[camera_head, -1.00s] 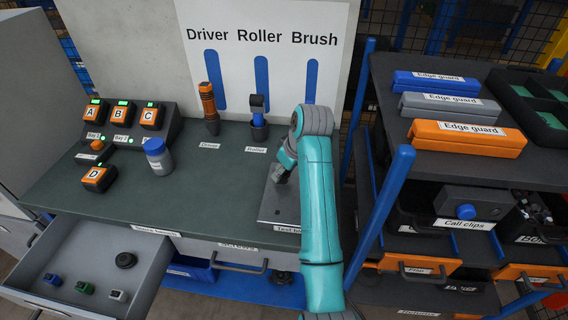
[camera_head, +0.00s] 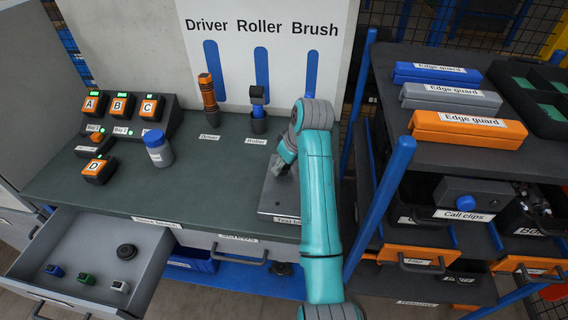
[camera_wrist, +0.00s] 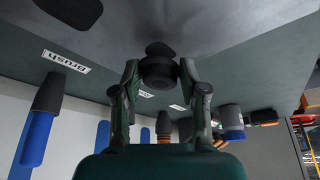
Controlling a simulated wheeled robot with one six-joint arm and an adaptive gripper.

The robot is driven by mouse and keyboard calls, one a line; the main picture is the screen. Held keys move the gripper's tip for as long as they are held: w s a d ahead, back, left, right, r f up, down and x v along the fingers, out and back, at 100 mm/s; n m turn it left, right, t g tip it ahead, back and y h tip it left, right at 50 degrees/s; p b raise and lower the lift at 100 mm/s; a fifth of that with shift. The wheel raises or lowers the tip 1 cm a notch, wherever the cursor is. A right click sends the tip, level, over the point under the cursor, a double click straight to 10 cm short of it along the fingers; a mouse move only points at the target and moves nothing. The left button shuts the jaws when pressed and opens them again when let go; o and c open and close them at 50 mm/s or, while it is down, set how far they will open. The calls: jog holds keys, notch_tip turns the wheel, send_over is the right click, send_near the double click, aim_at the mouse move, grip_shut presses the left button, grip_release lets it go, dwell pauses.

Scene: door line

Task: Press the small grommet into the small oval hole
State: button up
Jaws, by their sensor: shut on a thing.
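My gripper (camera_wrist: 160,85) is shut on a small black round grommet (camera_wrist: 158,70), held between its two fingertips in the wrist view. Right beyond the grommet, a dark oval hole (camera_wrist: 160,48) shows in the grey test panel (camera_wrist: 225,30), partly covered by the grommet. I cannot tell whether they touch. A larger dark oval hole (camera_wrist: 75,9) is at the upper left of that view. In the head view the panel (camera_head: 278,207) lies on the bench, and my gripper (camera_head: 281,172) is over it, mostly hidden by my arm.
An open drawer (camera_head: 90,230) at lower left holds a black ring (camera_head: 126,251) and several small coloured parts. A driver (camera_head: 208,92) and roller (camera_head: 257,105) stand at the back of the bench. A blue shelf post (camera_head: 385,200) is close to the right of my arm.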

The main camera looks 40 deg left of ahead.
jog(key=shift+f, duration=0.6)
dwell(1.2)
dwell(0.5)
jog(key=o, duration=1.4)
jog(key=shift+c, duration=0.2)
jog(key=v, duration=0.7)
jog(key=shift+r, duration=0.3)
